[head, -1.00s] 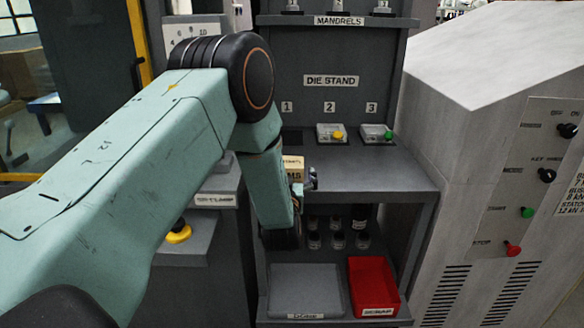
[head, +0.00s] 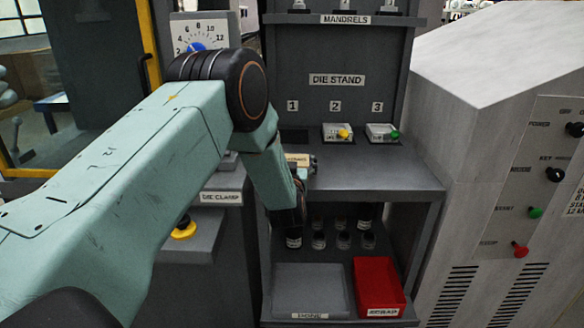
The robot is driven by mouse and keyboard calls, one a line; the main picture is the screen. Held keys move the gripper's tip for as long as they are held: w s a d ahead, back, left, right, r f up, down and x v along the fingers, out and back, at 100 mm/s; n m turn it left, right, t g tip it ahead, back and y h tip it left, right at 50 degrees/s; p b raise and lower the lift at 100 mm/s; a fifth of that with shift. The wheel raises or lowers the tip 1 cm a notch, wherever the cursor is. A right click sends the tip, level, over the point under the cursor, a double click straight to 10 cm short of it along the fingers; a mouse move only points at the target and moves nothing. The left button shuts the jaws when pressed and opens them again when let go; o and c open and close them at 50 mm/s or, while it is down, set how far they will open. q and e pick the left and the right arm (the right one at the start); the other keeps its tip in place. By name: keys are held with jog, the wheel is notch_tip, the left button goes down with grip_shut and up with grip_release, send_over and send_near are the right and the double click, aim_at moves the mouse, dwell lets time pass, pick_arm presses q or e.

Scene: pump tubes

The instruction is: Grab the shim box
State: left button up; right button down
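The shim box (head: 297,157) is a small tan box with a dark-lettered label. It is at the left front of the die stand's grey shelf, mostly hidden behind my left forearm and wrist. My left gripper (head: 308,169) is right at the box, at the end of the pale green arm that reaches in from the left. Its fingers are small and partly hidden, so I cannot tell whether they are open or shut, or whether they touch the box. My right gripper is not in view.
Two small grey blocks, one with a yellow knob (head: 343,134) and one with a green knob (head: 395,134), sit on the shelf (head: 385,175). Below are several small jars (head: 343,239), a grey tray (head: 310,289) and a red scrap bin (head: 379,283). A grey control cabinet (head: 470,140) stands at right.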

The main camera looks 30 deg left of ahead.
pick_arm(q)
jog(key=shift+w+d, duration=0.1)
jog(key=shift+d, duration=0.05)
jog(key=c, duration=0.5)
jog(key=shift+c, duration=1.4)
